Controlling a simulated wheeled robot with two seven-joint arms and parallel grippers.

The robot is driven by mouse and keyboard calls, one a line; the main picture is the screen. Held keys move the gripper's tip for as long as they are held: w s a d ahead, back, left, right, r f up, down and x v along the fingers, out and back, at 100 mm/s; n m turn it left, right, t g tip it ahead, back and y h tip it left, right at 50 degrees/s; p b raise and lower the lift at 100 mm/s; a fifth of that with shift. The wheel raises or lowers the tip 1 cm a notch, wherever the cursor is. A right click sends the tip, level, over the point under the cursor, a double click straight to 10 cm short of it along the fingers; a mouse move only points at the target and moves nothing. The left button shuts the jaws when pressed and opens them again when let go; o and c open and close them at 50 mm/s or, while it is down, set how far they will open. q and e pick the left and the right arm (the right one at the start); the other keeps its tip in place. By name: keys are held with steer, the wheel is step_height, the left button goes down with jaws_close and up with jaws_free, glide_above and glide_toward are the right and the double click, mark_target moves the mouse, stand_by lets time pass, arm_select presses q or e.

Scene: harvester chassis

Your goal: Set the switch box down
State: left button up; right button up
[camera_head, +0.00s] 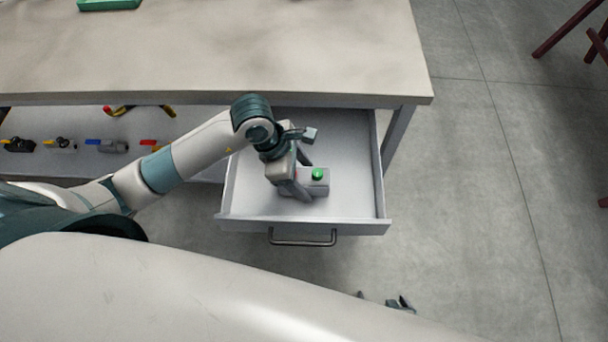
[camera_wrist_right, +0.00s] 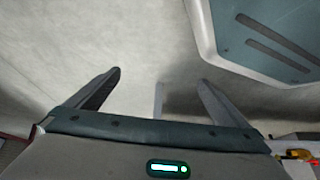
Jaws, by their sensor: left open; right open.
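My right gripper (camera_head: 386,301) shows only in part at the lower edge of the head view. In the right wrist view its fingers (camera_wrist_right: 160,80) are apart with nothing between them.
The drawer, with a dark handle (camera_head: 302,241), is pulled out under a workbench (camera_head: 230,50). A shelf at the left holds several valves with coloured handles (camera_head: 112,146). A green item (camera_head: 108,4) lies on the bench top. The drawer's right part is clear.

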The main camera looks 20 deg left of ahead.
arm_select(q)
steer(key=shift+a+r, duration=0.25)
steer(key=shift+r, duration=0.3)
steer(key=b+v, duration=0.1)
steer(key=v, duration=0.8)
steer(key=shift+a+r, duration=0.1)
steer(key=shift+r, duration=0.05)
steer(key=shift+v, duration=0.8)
arm_select(e)
steer(key=shift+s+d+f+g+h, duration=0.3)
steer(key=shift+s+d+f+g, duration=0.3)
steer(key=shift+s+d, duration=0.35)
arm_select(q)
steer(key=shift+s, duration=0.1)
arm_select(e)
steer(key=shift+w+a, duration=0.15)
steer(key=shift+w, duration=0.05)
